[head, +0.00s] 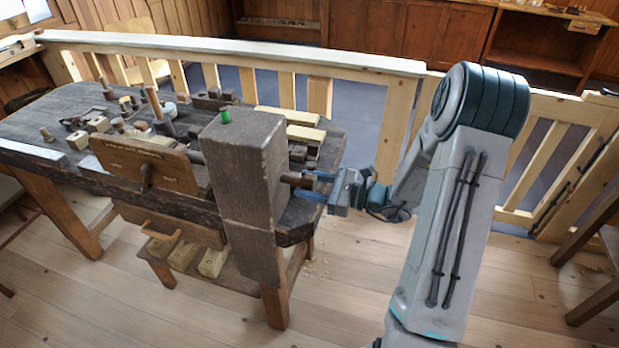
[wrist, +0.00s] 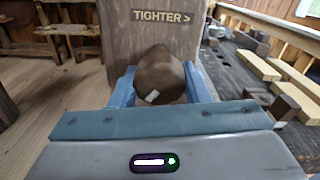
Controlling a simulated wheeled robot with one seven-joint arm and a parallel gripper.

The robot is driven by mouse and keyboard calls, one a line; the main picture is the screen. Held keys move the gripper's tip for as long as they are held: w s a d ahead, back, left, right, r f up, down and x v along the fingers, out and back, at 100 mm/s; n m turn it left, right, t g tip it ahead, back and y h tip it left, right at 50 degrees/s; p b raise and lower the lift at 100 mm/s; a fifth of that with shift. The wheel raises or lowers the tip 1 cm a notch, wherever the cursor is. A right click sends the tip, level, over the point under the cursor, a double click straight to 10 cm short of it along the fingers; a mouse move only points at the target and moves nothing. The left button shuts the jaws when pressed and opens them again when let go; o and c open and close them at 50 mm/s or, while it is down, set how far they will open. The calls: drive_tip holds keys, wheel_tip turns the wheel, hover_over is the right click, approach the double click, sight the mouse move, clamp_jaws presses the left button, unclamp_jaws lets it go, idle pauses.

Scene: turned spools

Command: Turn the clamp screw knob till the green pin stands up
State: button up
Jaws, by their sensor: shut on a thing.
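The clamp screw knob (wrist: 160,72) is round and brown with a small white mark low on its face. It sits on the side of a tall grey wooden block (head: 240,190), and it also shows in the head view (head: 291,179). My gripper (wrist: 161,84) is shut on the knob, with one blue finger on each side; it also shows in the head view (head: 316,185). The green pin (head: 225,117) shows as a short upright stub above the block's top face. The wrist view does not show the pin. A "TIGHTER >" label (wrist: 161,16) is above the knob.
The block stands at the right end of a dark workbench (head: 55,115) crowded with small wooden pieces and tools. A pale wooden railing (head: 240,48) runs behind it. Light planks (head: 303,130) lie behind the block. The floor in front is open.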

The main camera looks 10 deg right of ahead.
drive_tip(key=shift+d+f+m, duration=0.1)
drive_tip(key=shift+f+m, duration=0.1)
drive_tip(key=shift+m, duration=0.3)
drive_tip(key=o, duration=0.9)
drive_tip(key=shift+s, duration=0.1)
drive_tip(key=shift+o, duration=0.4)
drive_tip(key=shift+d+r, duration=0.1)
drive_tip(key=shift+d, duration=0.1)
drive_tip(key=shift+a, duration=0.2)
drive_tip(key=b+v, duration=0.1)
drive_tip(key=v, duration=1.2)
drive_tip(key=shift+s+d, duration=0.2)
drive_tip(key=shift+d, duration=0.15)
